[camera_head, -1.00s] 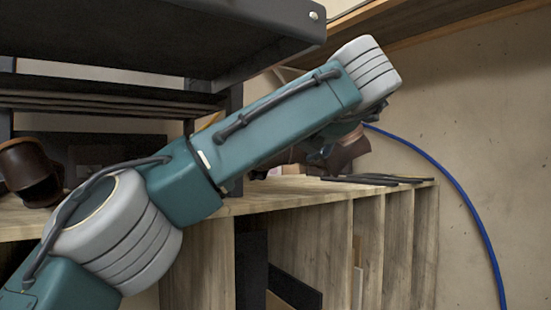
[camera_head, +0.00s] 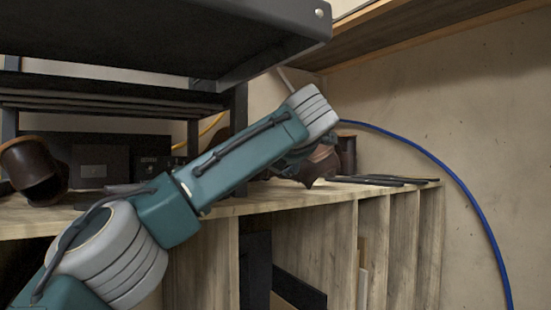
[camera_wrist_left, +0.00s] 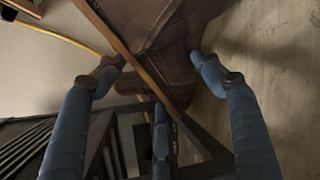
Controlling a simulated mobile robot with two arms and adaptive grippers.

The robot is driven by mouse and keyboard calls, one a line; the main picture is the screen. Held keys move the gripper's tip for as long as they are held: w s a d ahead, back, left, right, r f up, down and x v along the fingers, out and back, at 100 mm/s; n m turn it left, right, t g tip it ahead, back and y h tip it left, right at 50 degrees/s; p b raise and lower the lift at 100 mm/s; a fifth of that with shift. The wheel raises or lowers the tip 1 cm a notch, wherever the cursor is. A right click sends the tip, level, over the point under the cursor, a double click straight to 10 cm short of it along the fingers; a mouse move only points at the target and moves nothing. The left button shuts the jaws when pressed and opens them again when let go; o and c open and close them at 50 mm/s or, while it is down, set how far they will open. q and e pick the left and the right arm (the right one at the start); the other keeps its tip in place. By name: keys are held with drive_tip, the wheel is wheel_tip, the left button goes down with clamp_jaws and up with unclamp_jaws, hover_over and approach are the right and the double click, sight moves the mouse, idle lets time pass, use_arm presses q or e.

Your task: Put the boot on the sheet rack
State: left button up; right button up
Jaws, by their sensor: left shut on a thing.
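My left gripper (camera_head: 292,160) is shut on a brown leather boot (camera_head: 318,168) at the far end of the wooden rack. In the left wrist view, my left gripper's blue fingers (camera_wrist_left: 160,80) close around the boot (camera_wrist_left: 165,30), with its tan sole edge running diagonally between them. The wooden rack (camera_head: 300,200), seemingly the sheet rack, has a flat top and upright slots with dark sheets. The boot hangs tilted just over its top; I cannot tell whether they touch. My arm hides part of the gripper. My right gripper is not in view.
Another brown boot (camera_head: 36,170) lies at the left on the rack top. A dark brown object (camera_head: 347,152) stands behind the held boot. Flat dark tools (camera_head: 385,181) lie at the right end. A black metal shelf (camera_head: 150,40) overhangs the left. A blue hose (camera_head: 440,165) runs along the wall.

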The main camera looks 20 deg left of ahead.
use_arm(q)
drive_tip(key=o, duration=1.7)
drive_tip(key=shift+d, duration=0.1)
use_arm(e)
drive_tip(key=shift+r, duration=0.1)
use_arm(q)
drive_tip(key=shift+s, duration=0.15)
drive_tip(key=b+v, duration=0.1)
drive_tip(key=v, duration=1.1)
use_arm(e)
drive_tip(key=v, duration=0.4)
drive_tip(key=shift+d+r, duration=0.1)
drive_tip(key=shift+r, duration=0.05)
